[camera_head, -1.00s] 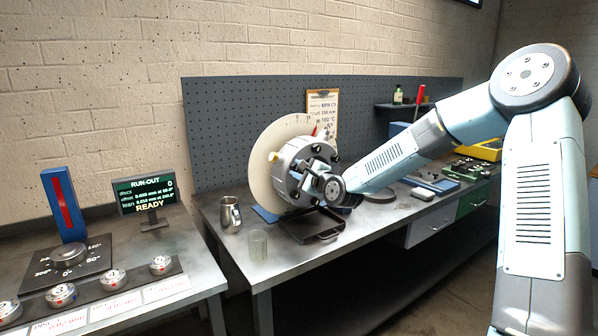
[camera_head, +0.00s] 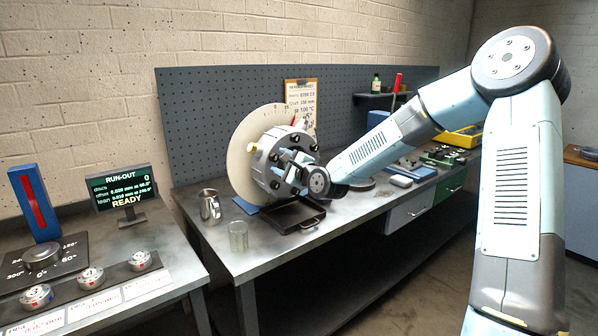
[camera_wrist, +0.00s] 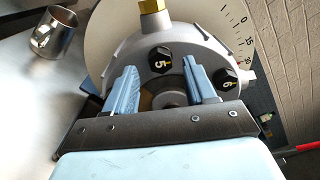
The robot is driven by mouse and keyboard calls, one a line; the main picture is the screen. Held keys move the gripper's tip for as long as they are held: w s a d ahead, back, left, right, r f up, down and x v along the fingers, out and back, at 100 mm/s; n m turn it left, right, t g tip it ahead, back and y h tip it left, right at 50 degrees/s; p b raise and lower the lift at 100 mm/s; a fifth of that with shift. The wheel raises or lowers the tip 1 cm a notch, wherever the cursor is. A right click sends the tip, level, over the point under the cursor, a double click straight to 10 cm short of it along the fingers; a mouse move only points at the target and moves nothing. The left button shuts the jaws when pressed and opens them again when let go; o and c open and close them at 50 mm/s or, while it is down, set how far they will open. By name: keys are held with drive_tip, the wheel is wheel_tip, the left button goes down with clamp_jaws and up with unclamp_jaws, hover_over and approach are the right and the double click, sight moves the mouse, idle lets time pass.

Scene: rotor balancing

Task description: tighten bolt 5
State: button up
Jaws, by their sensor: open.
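The grey rotor hub (camera_head: 268,160) with its pale graduated disc (camera_head: 240,150) stands on the bench, with black bolts around its face. In the wrist view, bolt 5 (camera_wrist: 159,60) is a black hex head marked with a yellow 5. It appears between my two blue fingers, near the tips. My gripper (camera_wrist: 160,73) is open and empty, in front of the hub; I cannot tell whether a finger touches the bolt. Bolt 6 (camera_wrist: 228,82) is right of the right finger. In the head view, my gripper (camera_head: 291,159) is at the hub's face, partly hiding its bolts.
A black tray (camera_head: 292,228) lies below the hub. A metal mug (camera_head: 209,207) and a clear glass (camera_head: 238,236) stand left of it. A brass fitting (camera_wrist: 152,8) rises from the hub's rim. The run-out display (camera_head: 121,187) reads READY.

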drive_tip(key=v, duration=1.2)
drive_tip(key=shift+w+f, duration=0.1)
drive_tip(key=s+d+f+n+g+h, duration=0.5)
drive_tip(key=s+d+f+n+h, duration=0.15)
drive_tip(key=n, duration=0.25)
drive_tip(key=s+d+r+n+g+h, duration=0.1)
drive_tip(key=s+d+r+n, duration=0.1)
drive_tip(key=s, duration=0.7)
drive_tip(key=s+d+r+n+g+h, duration=0.1)
drive_tip(key=s+d+r+n+g, duration=0.1)
drive_tip(key=s+r, duration=0.4)
drive_tip(key=s+d+r+n+g+h, duration=0.1)
drive_tip(key=s+d+r+n, duration=0.3)
drive_tip(key=s, duration=0.8)
drive_tip(key=shift+s+d+r, duration=0.25)
drive_tip(key=shift+d, duration=0.75)
drive_tip(key=shift+h, duration=0.25)
